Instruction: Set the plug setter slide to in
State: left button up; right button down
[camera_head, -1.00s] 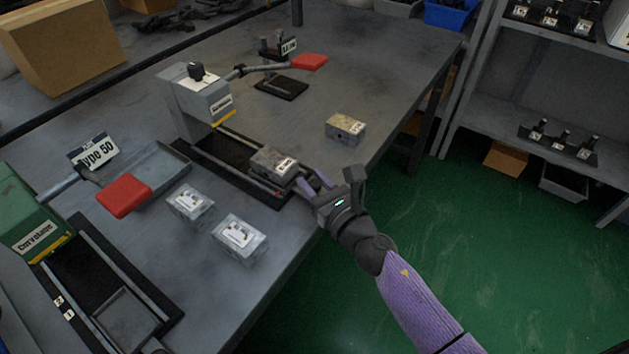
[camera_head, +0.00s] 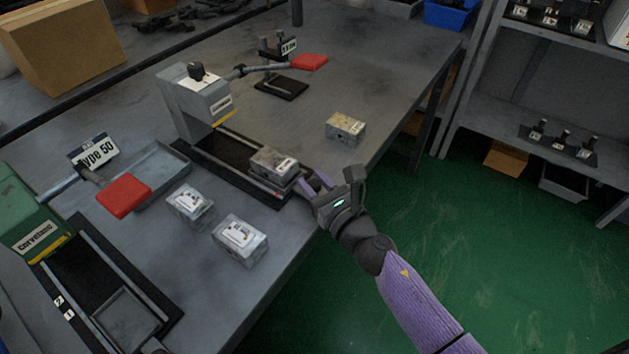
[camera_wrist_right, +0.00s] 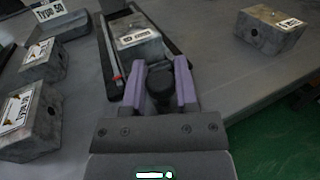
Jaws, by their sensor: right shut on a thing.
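The grey plug setter (camera_head: 196,95) stands on the table with a black rail base (camera_head: 222,158). Its slide is at the near end of the rails, away from the grey head, and carries a metal valve block (camera_head: 274,166). My right gripper (camera_head: 313,183) is at this near end, over the table's edge. In the right wrist view its purple fingers (camera_wrist_right: 160,82) are shut on a dark round knob (camera_wrist_right: 160,75) of the slide, just in front of the block (camera_wrist_right: 138,45). My left gripper is not in view.
Loose valve blocks stand nearby: one to the right (camera_head: 345,128), two to the left (camera_head: 190,204) (camera_head: 240,238). A green machine (camera_head: 30,215) with a red-handled lever (camera_head: 124,195) is at the left. A grey tray (camera_head: 160,170) lies between the machines. A red lever handle (camera_head: 309,62) sticks out behind.

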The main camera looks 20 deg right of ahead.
aim_at(291, 171)
jog(key=w+a, duration=0.1)
jog(key=w, duration=0.1)
jog(key=w+a, duration=0.1)
jog(key=a, duration=0.1)
jog(key=shift+w+b, duration=0.4)
jog(key=shift+c, duration=2)
grip_release()
jog(key=v, duration=1)
